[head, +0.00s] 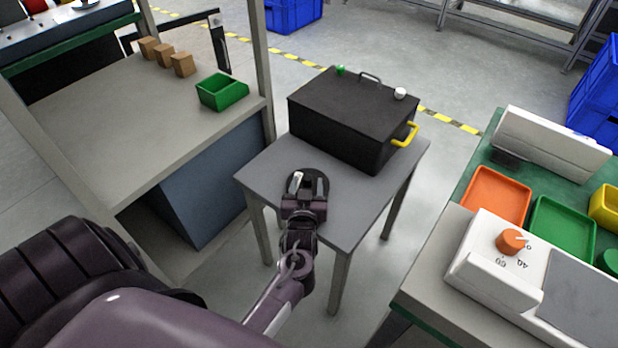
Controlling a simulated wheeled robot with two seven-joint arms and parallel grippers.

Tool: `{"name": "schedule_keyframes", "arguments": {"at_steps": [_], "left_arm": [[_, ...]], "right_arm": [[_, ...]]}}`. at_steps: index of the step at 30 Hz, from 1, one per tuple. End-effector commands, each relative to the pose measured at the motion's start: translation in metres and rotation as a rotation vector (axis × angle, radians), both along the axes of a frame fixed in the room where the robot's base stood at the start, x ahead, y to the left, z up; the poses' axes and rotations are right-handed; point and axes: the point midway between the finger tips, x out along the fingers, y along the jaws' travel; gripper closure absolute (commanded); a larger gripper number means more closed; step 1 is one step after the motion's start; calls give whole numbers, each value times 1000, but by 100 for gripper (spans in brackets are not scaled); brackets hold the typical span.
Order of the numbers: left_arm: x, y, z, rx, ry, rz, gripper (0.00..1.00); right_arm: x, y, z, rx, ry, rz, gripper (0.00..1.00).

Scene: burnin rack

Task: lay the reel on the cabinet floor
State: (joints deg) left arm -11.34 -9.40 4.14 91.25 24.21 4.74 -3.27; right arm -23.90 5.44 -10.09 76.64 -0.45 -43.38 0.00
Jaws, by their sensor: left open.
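A dark round object (323,183), which looks like the reel, lies at the near part of a small grey table. My left gripper (305,190) is right over it with its fingers apart. The gripper hides much of the round object, and I cannot tell whether the fingers touch it. A black cabinet (345,107) stands on the same table, behind the gripper. It has a yellow handle (405,135) at its right side and a green and a white knob on top. Its inside and floor do not show. My right gripper is not in view.
A bench (130,120) at the left holds a green bin (222,91) and several small brown blocks (182,64). A green-topped bench (478,172) at the right carries trays and a white device (490,270) with an orange knob. Bare table lies left and right of the gripper.

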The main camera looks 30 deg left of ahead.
Motion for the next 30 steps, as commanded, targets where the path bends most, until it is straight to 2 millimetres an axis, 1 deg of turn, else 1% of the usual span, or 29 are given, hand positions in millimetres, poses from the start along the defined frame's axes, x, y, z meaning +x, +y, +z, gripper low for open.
{"name": "schedule_keyframes", "arguments": {"at_steps": [9,10,21,30], "left_arm": [[-1,0,-1,0,1,0,49],[-1,0,-1,0,1,0,51],[-1,0,-1,0,1,0,99],[0,0,1,0,-1,0,100]], "right_arm": [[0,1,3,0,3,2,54],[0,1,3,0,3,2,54],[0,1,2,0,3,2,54],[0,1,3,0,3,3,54]]}}
